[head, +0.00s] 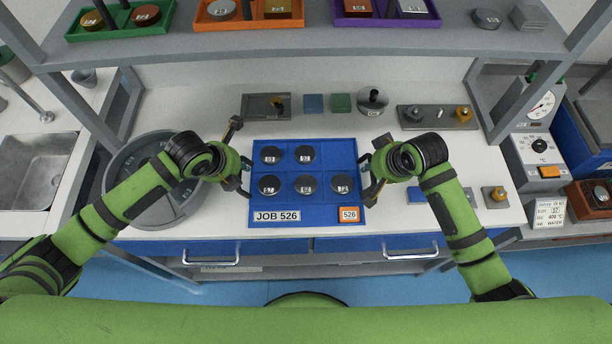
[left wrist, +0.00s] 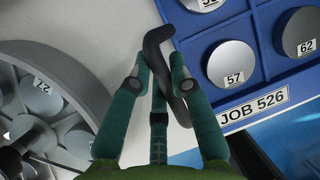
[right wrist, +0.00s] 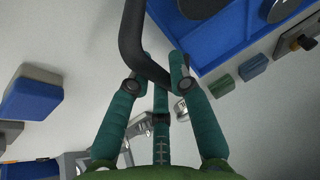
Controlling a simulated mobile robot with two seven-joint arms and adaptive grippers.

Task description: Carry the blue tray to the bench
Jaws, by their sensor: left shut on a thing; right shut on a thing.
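The blue tray (head: 341,152) is in the middle of the head view, over the white bench top (head: 190,108). It holds several grey discs, a "JOB 526" label (head: 277,217) and an orange 526 tag (head: 349,214). My left gripper (head: 245,172) is shut on the tray's left handle; the dark handle (left wrist: 158,55) crosses between its fingers in the left wrist view. My right gripper (head: 368,172) is shut on the right handle, and this dark bar (right wrist: 131,45) shows in the right wrist view. The tray looks level. I cannot tell whether its underside touches the bench.
A round grey container (head: 150,212) stands close left of the tray. Small blocks (head: 313,103) and metal fixtures (head: 266,106) line the back. A shelf (head: 330,38) with coloured trays overhangs the back.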

